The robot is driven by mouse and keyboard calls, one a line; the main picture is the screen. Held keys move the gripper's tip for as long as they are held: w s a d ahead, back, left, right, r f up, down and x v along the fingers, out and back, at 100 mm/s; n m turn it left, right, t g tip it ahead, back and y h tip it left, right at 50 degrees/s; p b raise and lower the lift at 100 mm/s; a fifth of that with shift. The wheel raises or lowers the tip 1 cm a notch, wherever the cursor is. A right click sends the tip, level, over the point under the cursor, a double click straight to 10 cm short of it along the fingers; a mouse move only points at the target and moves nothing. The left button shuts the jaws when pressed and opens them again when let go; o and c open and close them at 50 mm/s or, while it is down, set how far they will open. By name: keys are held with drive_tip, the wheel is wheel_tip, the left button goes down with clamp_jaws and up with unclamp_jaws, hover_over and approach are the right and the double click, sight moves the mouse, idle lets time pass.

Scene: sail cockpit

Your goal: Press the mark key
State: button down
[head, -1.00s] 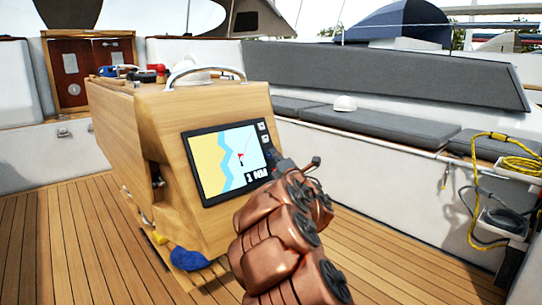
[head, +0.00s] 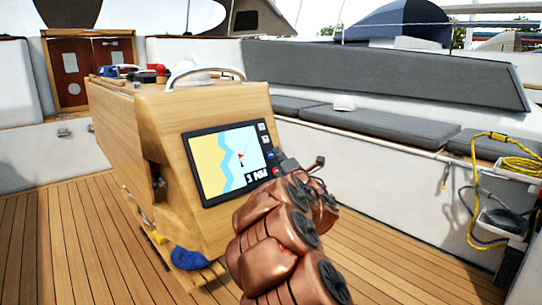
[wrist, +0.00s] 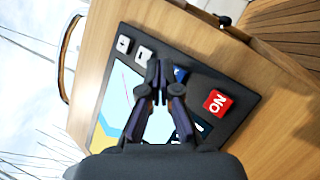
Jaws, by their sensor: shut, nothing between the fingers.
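The chart plotter (head: 215,180) is a black-framed screen on the end of the wooden console, showing a yellow, blue and white chart. Its keys run down the screen's right side: two pale keys, a blue key (head: 270,155) and a red key (head: 276,170). My gripper (wrist: 160,72) is shut and empty, in front of the plotter by the blue key. In the head view, my gripper (head: 283,159) is just right of the keys; contact cannot be told.
A metal handrail (head: 205,70) arches over the console top (head: 130,85). A blue bundle (head: 188,258) lies at the console's foot. Grey cushioned benches (head: 380,115) run along the right.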

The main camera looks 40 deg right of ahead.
drive_tip(key=shift+s+a+r+p, duration=0.1)
drive_tip(key=shift+s+r+p, duration=0.3)
drive_tip(key=shift+s, duration=0.35)
drive_tip(key=shift+s+d+r+p, duration=0.1)
drive_tip(key=shift+s+r+p, duration=0.25)
drive_tip(key=shift+s, duration=0.35)
drive_tip(key=shift+s+a+r+p, duration=0.1)
drive_tip(key=shift+s+r+p, duration=0.3)
drive_tip(key=shift+s, duration=0.35)
drive_tip(key=shift+r, duration=0.1)
